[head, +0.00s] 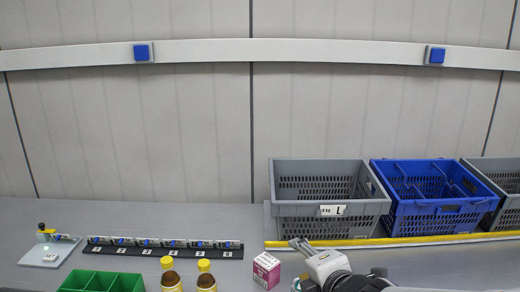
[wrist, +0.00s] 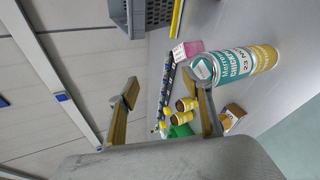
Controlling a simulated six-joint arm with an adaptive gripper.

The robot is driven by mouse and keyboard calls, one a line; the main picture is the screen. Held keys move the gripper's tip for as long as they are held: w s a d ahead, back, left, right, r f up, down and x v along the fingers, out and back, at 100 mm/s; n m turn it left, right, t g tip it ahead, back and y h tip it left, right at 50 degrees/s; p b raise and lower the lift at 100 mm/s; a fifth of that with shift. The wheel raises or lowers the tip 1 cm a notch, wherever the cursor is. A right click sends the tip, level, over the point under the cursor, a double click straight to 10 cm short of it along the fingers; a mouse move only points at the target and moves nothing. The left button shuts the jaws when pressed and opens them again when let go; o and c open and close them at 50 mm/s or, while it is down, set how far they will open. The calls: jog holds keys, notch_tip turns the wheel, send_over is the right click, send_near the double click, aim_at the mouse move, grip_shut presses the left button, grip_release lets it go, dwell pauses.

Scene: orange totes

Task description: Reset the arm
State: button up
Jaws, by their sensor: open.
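My gripper (wrist: 164,92) shows in the wrist view with its two fingers spread wide apart and nothing between them. In the head view my gripper (head: 302,246) is at the lower middle, in front of the grey crate and right of the pink box; its lower part and the arm run off the bottom edge. A teal and yellow labelled can (wrist: 232,66) appears beside and beyond the right finger in the wrist view. I cannot tell how far it is from the finger.
A grey crate (head: 300,208), a blue crate (head: 430,221) and another grey crate (head: 508,216) stand at the right behind a yellow strip. A pink box (head: 266,270), two yellow-capped bottles (head: 206,282), a green bin (head: 100,282) and a black rack (head: 165,252) line the front and left.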

jog(key=s+d+m+g+h, duration=0.2)
jog(key=s+d+m, duration=0.3)
jog(key=s+m, duration=0.4)
jog(key=s+d+m+g+h, duration=0.2)
jog(key=s+d+m, duration=0.2)
jog(key=s+m, duration=0.4)
jog(key=s+a+f+m+g, duration=0.1)
jog(key=s+m+g, duration=0.1)
jog(key=s+m, duration=0.4)
jog(key=s, duration=0.4)
jog(key=shift+s+f+g+y, duration=0.15)
jog(key=shift+s+g+y, duration=0.15)
jog(key=shift+g, duration=0.1)
